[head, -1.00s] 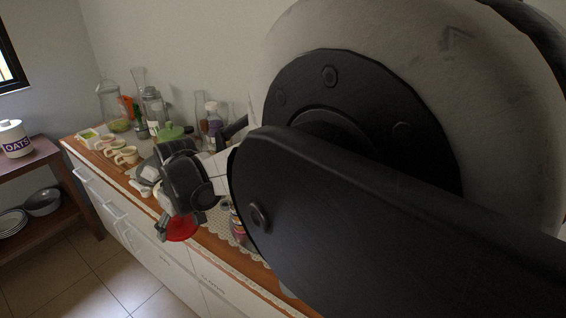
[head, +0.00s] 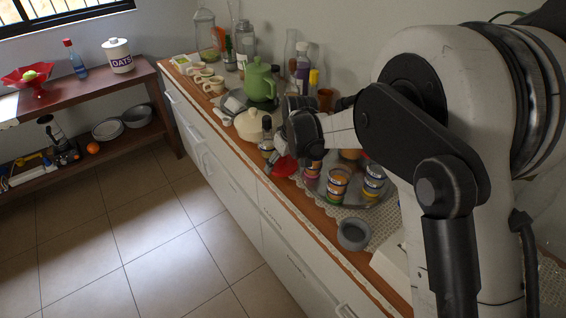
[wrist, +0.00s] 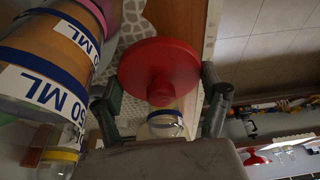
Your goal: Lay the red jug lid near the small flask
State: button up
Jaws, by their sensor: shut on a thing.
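The red jug lid (wrist: 158,62) is a round red disc with a stubby knob, held between the fingers of my gripper (wrist: 160,98) in the wrist view. In the head view the lid (head: 285,167) hangs below my gripper (head: 281,154), near the counter's front edge. A small clear glass vessel with a blue band (wrist: 165,124) shows below the lid's knob in the wrist view; I cannot tell whether it is the small flask. Large jars with ML labels (wrist: 45,80) stand close on the left there. My arm hides part of the counter in the head view.
A tray (head: 352,203) holds several banded jars (head: 338,184). A grey bowl (head: 353,234) stands nearer the front. A dark-capped bottle (head: 267,136), cream pot (head: 248,124) and green teapot (head: 259,82) crowd the counter beyond the gripper. The floor in front is clear.

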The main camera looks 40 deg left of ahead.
aim_at(289, 170)
jog(key=shift+f, duration=0.2)
jog(key=shift+f, duration=0.1)
jog(key=shift+f, duration=0.15)
jog(key=o, duration=1.3)
jog(key=shift+c, duration=0.2)
jog(key=v, duration=1.2)
jog(key=shift+r+p, duration=0.25)
jog(key=shift+p, duration=0.05)
jog(key=shift+d, duration=0.1)
